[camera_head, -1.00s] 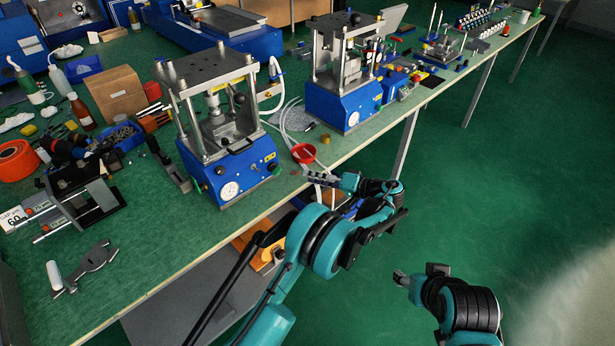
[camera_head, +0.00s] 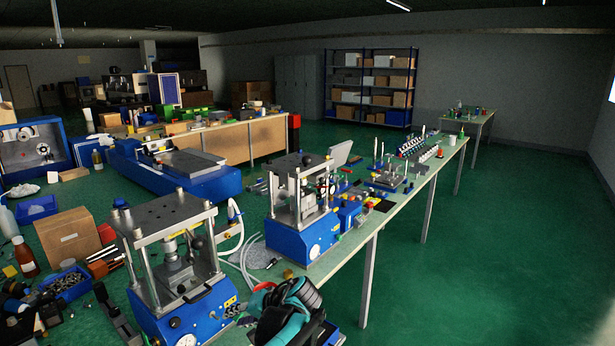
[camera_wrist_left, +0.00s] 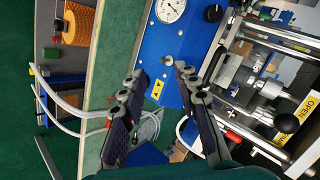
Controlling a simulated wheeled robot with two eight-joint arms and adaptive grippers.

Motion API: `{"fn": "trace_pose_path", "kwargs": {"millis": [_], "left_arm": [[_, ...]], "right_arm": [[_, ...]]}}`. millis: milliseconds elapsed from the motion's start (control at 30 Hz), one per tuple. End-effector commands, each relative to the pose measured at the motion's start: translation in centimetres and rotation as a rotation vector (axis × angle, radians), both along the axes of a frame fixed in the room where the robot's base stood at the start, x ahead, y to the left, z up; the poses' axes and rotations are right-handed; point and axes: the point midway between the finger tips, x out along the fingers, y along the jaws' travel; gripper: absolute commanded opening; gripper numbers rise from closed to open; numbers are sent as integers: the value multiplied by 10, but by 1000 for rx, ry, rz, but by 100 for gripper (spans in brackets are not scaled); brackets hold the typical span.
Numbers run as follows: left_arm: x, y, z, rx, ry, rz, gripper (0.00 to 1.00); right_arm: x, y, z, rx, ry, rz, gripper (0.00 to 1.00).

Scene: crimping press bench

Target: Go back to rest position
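My left arm (camera_head: 290,312) shows at the bottom centre of the head view, teal and black, by the front edge of the bench. Its fingers are hard to make out there. In the left wrist view my left gripper (camera_wrist_left: 160,73) is open, its two dark fingers spread with nothing between them. Beyond them is the blue base of a press (camera_wrist_left: 176,45) with a round gauge; the fingers look apart from it. The near press (camera_head: 172,262) stands left of my arm in the head view. My right gripper is out of view.
A second blue press (camera_head: 302,238) stands farther along the bench (camera_head: 350,222). A cardboard box (camera_head: 70,238) and a blue bin of small parts (camera_head: 66,286) lie at left. The green floor (camera_head: 455,275) right of the bench is clear.

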Motion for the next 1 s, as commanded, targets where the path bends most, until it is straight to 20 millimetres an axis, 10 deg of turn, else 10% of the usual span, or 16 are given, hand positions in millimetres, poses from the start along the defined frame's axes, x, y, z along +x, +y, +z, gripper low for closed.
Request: {"fn": "trace_pose_path", "kwargs": {"millis": [267,600,1000], "left_arm": [[-102,26,19,-292,14,-89,31],[-220,14,2,-621,-102,-173,31],[-266,-3,-18,-772,-214,-203,31]], "right_arm": [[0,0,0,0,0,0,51],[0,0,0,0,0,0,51],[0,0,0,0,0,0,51]]}}
